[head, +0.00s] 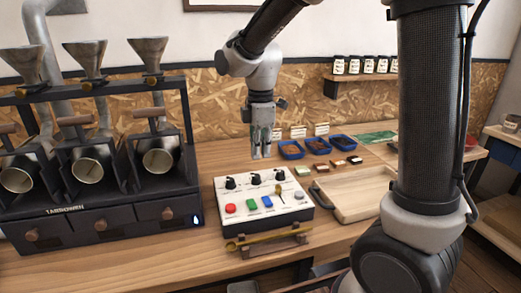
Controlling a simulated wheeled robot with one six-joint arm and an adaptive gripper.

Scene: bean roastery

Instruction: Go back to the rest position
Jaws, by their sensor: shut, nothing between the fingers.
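My gripper (261,150) hangs pointing down in the head view, above the wooden bench and just behind the white control box. Its fingers are together and hold nothing. The control box (290,212) has black knobs, a small lever, and red, green, blue and grey buttons on its sloped top. The gripper appears apart from the box. My forearm comes down to it from the upper middle.
A sample roaster (95,195) with several drums and funnels stands at left. Blue trays (318,146) sit behind the box; a wooden tray (350,196) lies to its right. A brass-coloured scoop (262,241) rests at the front. A shelf (355,78) holds several jars.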

